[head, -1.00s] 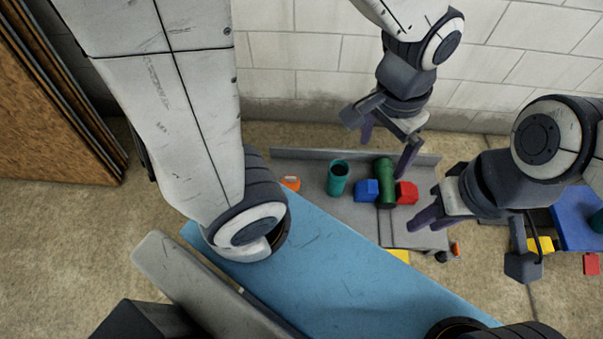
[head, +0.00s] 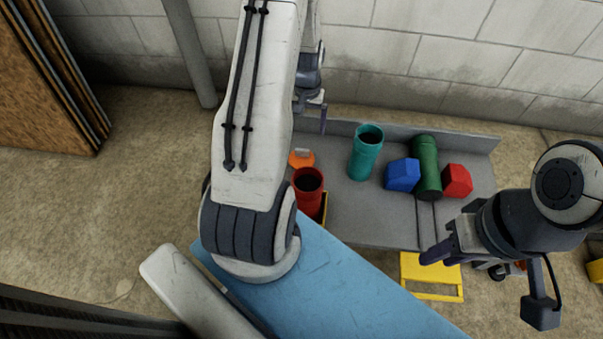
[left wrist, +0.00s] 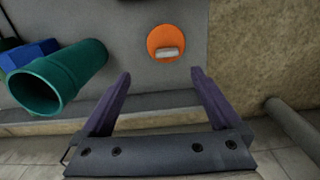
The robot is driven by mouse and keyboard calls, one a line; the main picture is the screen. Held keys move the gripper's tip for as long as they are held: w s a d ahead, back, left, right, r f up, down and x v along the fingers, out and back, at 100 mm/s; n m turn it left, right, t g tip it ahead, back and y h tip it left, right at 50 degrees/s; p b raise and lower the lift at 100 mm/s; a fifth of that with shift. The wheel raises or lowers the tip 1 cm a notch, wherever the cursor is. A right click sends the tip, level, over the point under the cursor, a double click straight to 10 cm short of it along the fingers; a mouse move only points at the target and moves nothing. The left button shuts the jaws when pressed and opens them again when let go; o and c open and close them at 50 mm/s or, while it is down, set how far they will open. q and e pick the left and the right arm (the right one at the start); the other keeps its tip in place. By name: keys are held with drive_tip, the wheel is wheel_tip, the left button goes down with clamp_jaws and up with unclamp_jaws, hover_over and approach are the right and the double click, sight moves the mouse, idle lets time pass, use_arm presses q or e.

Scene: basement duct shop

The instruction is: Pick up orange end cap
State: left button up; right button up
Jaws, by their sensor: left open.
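The orange end cap (head: 301,159) is a round disc with a pale raised grip, lying on the left end of the grey cart top. It also shows in the left wrist view (left wrist: 160,37), just beyond the fingertips and roughly centred between them. My left gripper (head: 311,113) is open and empty near the cart's back edge, behind the cap in the head view. Its two purple fingers show apart in the left wrist view (left wrist: 161,73). My right gripper (head: 443,247) is at the cart's front right; its finger gap is unclear.
A blue block (head: 402,174), green pipe (head: 427,167) and red block (head: 457,181) are further right. The grey cart top (head: 370,220) has bare room at the front.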

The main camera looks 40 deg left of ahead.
use_arm(q)
wheel_tip(320, 180, down, 3)
drive_tip(key=a, duration=0.2)
drive_tip(key=b, duration=0.4)
hover_over(302, 150)
drive_tip(key=shift+n, duration=0.3)
drive_tip(key=f, duration=0.5)
drive_tip(key=shift+s+a, duration=0.2)
drive_tip(key=shift+s, duration=0.05)
drive_tip(key=f+b, duration=0.1)
drive_tip(key=f, duration=0.1)
drive_tip(key=f+b, duration=0.3)
drive_tip(key=shift+w+d+f, duration=0.15)
drive_tip(key=shift+w+f, duration=0.2)
drive_tip(key=shift+r, duration=0.1)
use_arm(e)
wheel_tip(302, 150, down, 9)
drive_tip(key=shift+f, duration=0.1)
use_arm(q)
drive_tip(key=c, duration=1.5)
